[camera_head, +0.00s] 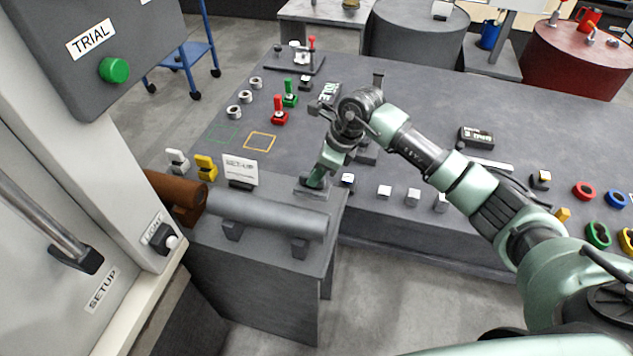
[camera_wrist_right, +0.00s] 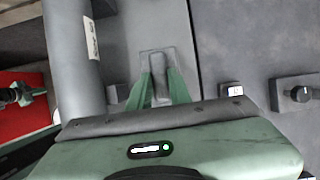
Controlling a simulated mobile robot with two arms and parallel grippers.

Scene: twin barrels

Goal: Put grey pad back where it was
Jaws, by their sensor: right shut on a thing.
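The grey pad (camera_head: 309,193) is a flat square plate with an upright grip. It is at the far right corner of the grey stand's top (camera_head: 325,235), beside the grey barrel. My right gripper (camera_head: 317,181) points down over it and is shut on its grip. The right wrist view also shows the pad's plate (camera_wrist_right: 158,57) just beyond the fingers (camera_wrist_right: 158,88). I cannot tell whether the plate touches the surface. My left gripper is not in view.
The grey barrel (camera_head: 265,215) lies on cradles, with a brown barrel (camera_head: 176,190) to its left and a set-up card (camera_head: 240,172) behind. Yellow (camera_head: 260,142) and green (camera_head: 223,134) outlined squares on the table are empty. Small blocks (camera_head: 384,192) line the table's near edge.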

